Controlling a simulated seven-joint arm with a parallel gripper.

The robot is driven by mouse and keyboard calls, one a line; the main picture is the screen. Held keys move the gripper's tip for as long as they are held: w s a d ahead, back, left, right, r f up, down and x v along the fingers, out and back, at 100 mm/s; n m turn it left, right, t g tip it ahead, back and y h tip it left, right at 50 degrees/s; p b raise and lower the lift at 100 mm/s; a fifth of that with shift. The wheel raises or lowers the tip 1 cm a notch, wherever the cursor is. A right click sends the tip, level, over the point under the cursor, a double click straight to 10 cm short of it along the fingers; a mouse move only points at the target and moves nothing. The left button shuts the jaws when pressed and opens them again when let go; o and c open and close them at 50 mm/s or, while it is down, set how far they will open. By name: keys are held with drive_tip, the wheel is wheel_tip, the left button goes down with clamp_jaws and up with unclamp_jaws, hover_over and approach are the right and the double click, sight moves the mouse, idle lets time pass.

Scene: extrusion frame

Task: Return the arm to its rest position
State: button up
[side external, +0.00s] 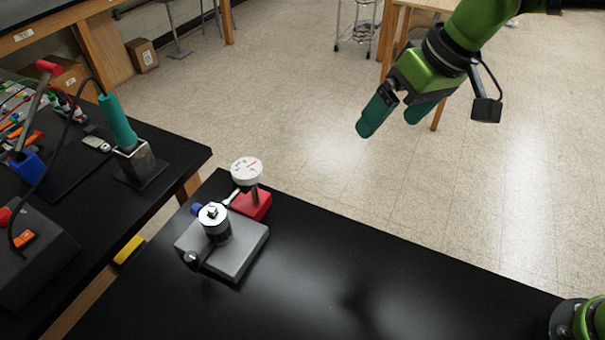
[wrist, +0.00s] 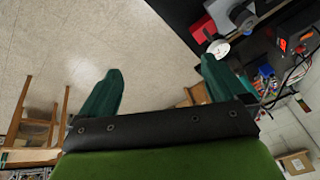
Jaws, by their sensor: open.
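My gripper (side external: 393,113) is at the upper right of the side external view, high in the air beyond the black table. Its two teal fingers are spread apart with nothing between them. In the wrist view my gripper (wrist: 160,85) also shows both fingers apart, with bare floor between and beyond them. My green arm reaches in from the top right corner.
A grey block with a black and silver fixture (side external: 236,252) and a red-based white dial (side external: 247,171) stand on the black table (side external: 400,290). A cluttered bench (side external: 185,150) is at left. A wooden stool (wrist: 35,120) stands on the floor. Much of the tabletop is clear.

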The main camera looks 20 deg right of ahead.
drive_tip(key=s+d+m+t, duration=0.2)
drive_tip(key=s+d, duration=0.4)
drive_tip(key=d, duration=0.4)
drive_tip(key=s+d+m+t, duration=0.1)
drive_tip(key=s+d+m, duration=0.3)
drive_tip(key=s+d, duration=0.3)
drive_tip(key=shift+d+f+m+t+h, duration=0.15)
drive_tip(key=shift+d+m+t+h, duration=0.2)
drive_tip(key=shift+d, duration=1)
idle(0.4)
